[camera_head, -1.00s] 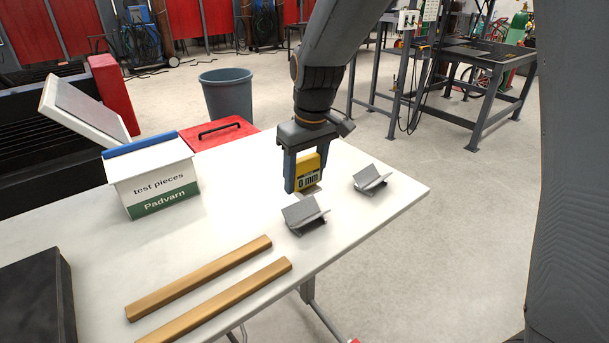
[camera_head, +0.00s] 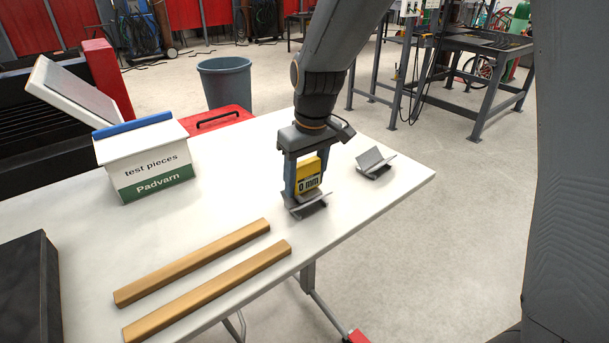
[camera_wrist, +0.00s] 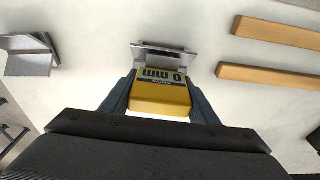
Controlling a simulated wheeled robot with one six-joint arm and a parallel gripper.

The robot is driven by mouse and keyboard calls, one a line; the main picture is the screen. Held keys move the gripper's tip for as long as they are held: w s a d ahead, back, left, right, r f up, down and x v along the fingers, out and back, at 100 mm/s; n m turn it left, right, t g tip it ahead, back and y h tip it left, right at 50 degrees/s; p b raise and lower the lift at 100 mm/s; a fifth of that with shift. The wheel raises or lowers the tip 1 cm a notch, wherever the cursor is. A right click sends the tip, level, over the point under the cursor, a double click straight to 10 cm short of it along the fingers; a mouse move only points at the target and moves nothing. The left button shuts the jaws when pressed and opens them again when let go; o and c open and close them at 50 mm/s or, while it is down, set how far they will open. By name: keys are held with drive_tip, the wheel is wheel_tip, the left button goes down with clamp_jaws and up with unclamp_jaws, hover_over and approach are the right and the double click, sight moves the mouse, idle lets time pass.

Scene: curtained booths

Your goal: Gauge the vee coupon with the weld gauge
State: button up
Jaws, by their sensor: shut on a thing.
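I cannot tell whether gauge and coupon touch. In the wrist view the gauge (camera_wrist: 160,97) is between the blue fingers, and this coupon (camera_wrist: 165,55) lies just beyond its lower end, partly covered. A second, similar vee coupon (camera_head: 375,164) stands apart to the right on the table; it shows at the left in the wrist view (camera_wrist: 28,58).
Two wooden bars (camera_head: 195,261) (camera_head: 210,291) lie at the front of the white table (camera_head: 232,190). A dark box (camera_head: 32,290) is at the near left.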

sight(307, 162)
drive_tip(key=shift+f, duration=0.1)
drive_tip(key=o, duration=1.2)
drive_tip(key=r, duration=0.5)
drive_tip(key=s+r+b, duration=0.1)
drive_tip(key=r, duration=0.1)
drive_tip(key=shift+d+r, duration=0.3)
drive_tip(key=shift+r, duration=0.1)
